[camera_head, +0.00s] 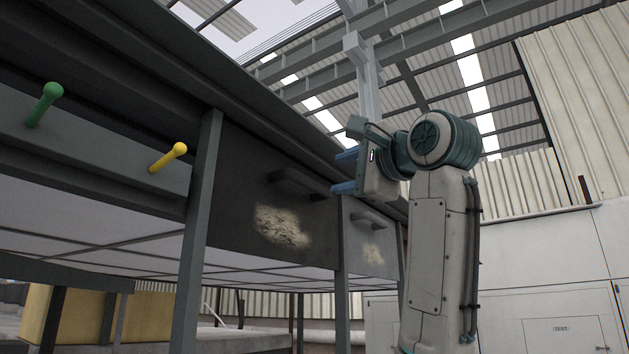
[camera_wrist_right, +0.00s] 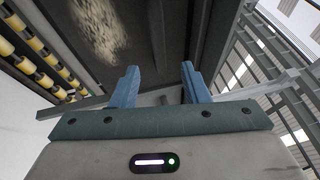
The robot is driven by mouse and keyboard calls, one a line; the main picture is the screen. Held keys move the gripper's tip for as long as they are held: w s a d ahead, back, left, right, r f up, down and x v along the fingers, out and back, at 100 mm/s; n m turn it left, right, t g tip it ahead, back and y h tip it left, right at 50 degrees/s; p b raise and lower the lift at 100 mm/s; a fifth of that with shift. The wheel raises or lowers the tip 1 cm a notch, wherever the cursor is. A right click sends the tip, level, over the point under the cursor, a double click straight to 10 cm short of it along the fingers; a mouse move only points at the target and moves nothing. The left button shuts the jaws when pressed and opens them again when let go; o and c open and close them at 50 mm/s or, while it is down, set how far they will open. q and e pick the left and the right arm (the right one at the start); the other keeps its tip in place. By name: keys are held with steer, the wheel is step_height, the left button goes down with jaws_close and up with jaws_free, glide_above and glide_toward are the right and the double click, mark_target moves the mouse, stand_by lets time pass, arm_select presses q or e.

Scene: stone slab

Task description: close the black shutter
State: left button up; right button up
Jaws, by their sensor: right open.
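The black shutter (camera_head: 238,195) is a dark panel under the long ledge, between two grey posts. It has a bar handle (camera_head: 300,182) near its upper right and a pale worn patch low down. My right gripper (camera_head: 343,171) is open, its blue fingers pointing left toward the shutter's right end, near the handle in the picture. I cannot tell the gap in depth. In the right wrist view my right gripper (camera_wrist_right: 160,86) has nothing clearly between its fingers; a dark surface (camera_wrist_right: 165,35) with a pale patch lies beyond them. My left gripper is not in view.
A lighter grey panel (camera_head: 361,252) with its own handle is right of the shutter, past a post (camera_head: 342,285). Green (camera_head: 44,103) and yellow (camera_head: 168,157) knobs stick out at the left. Rollers (camera_wrist_right: 38,45) show in the wrist view.

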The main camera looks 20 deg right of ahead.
mark_target(313, 183)
steer(key=p+x, duration=0.5)
steer(key=x, duration=0.4)
steer(key=shift+w+a+p, duration=0.15)
steer(key=shift+w+p, duration=0.35)
steer(key=shift+w, duration=0.25)
steer(key=shift+f, duration=0.1)
steer(key=shift+c, duration=0.2)
jaws_close()
